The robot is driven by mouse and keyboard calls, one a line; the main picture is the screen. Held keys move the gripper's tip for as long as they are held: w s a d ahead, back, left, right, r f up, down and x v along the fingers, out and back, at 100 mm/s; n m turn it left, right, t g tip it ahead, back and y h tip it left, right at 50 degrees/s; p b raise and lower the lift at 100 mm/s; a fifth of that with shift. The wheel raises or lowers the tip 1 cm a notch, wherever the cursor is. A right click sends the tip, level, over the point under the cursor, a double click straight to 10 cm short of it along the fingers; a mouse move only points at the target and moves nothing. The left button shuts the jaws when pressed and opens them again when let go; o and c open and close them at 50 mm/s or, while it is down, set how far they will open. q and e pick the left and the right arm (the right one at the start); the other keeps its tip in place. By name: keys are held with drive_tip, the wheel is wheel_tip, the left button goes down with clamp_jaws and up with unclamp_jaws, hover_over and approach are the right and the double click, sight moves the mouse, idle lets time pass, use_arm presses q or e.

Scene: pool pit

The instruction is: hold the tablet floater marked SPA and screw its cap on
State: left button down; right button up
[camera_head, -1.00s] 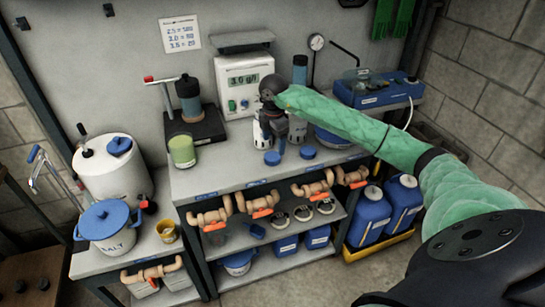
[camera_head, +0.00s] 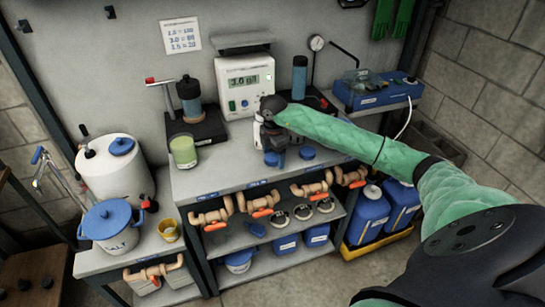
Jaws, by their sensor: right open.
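My right arm, in a green sleeve, reaches in from the right over the bench. My right gripper (camera_head: 274,148) points down at the middle of the bench and is open, just above a blue cap (camera_head: 272,159). A second blue cap (camera_head: 307,153) lies on the bench to its right. A white floater body (camera_head: 258,132) stands behind the gripper and is partly hidden by it. I cannot read a SPA mark on anything here. My left gripper is not in view.
A digital scale (camera_head: 245,86) and dark stands back the bench (camera_head: 225,172). A green jar (camera_head: 183,150) stands to the left. A blue case (camera_head: 378,90) sits at the back right. The front left of the bench top is clear.

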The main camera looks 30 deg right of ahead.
sight(276, 156)
drive_tip(key=shift+c, duration=0.5)
drive_tip(key=c, duration=0.9)
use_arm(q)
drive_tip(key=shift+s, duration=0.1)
use_arm(e)
drive_tip(key=shift+c, duration=0.2)
